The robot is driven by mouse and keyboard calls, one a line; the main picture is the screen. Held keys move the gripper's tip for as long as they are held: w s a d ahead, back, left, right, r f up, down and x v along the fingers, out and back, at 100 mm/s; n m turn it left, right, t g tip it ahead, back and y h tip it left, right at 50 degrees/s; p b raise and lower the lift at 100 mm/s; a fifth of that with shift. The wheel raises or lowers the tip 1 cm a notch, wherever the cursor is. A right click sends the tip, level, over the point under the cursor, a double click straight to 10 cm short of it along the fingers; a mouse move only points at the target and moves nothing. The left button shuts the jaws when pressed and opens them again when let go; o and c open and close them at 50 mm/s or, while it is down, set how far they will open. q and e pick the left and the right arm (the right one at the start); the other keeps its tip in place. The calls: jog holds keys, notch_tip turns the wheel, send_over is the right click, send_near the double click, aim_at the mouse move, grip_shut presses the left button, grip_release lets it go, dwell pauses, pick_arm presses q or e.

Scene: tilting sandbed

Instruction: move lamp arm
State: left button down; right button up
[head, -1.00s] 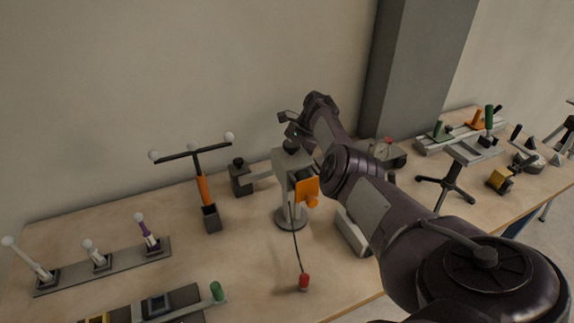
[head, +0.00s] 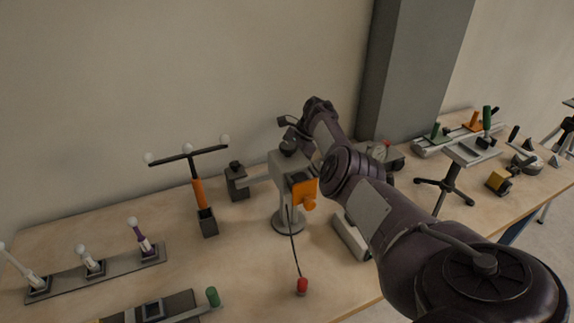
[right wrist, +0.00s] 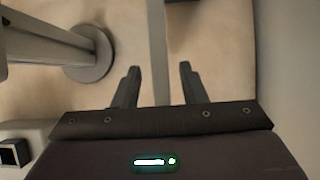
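I take this to be the lamp. An orange plate and knob (head: 307,193) are on its right side. My right gripper (head: 291,138) is at the post's top; contact cannot be told there. In the right wrist view its two fingers (right wrist: 159,68) are apart, with a thin grey bar (right wrist: 157,40) running between them. The round base (right wrist: 92,58) is to their left. My left gripper is out of view.
A T-shaped stand with an orange stem (head: 199,192) is to the left. A plate with several white-tipped levers (head: 100,275) lies further left. A black-legged stand (head: 447,187) is right of my arm.

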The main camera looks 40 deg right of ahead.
jog(key=shift+r, duration=0.1)
jog(key=b+v, duration=0.1)
jog(key=v, duration=0.6)
jog(key=shift+s+d+r, duration=0.1)
jog(key=shift+d+r, duration=0.05)
jog(key=shift+r, duration=0.15)
